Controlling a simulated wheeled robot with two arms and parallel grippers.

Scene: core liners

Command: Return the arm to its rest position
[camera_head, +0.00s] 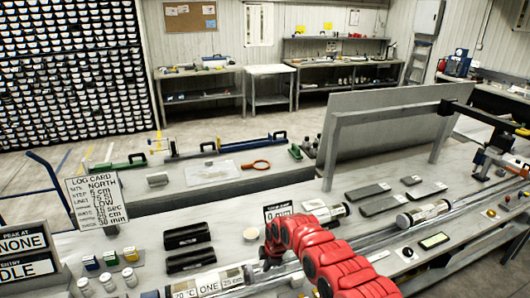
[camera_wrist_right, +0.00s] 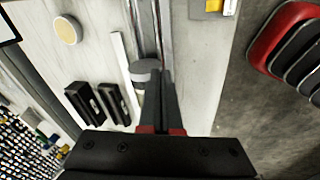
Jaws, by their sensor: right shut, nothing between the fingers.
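My right arm, red, reaches in from the bottom of the head view over the front bench. Its gripper (camera_head: 268,263) is small and dark there, close to the right end of a labelled core liner (camera_head: 208,282) lying on the bench. In the right wrist view the two dark fingers (camera_wrist_right: 160,78) are shut together with nothing between them. A grey round cap (camera_wrist_right: 145,70) shows just beside the fingertips; I cannot tell whether they touch it. My left gripper is not in view.
Two black holders (camera_head: 187,235) lie on the bench left of my arm. Another labelled liner (camera_head: 422,214) lies on the rail to the right. A log card sign (camera_head: 97,200) stands at the left, and a grey upright panel (camera_head: 385,125) rises behind the bench.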

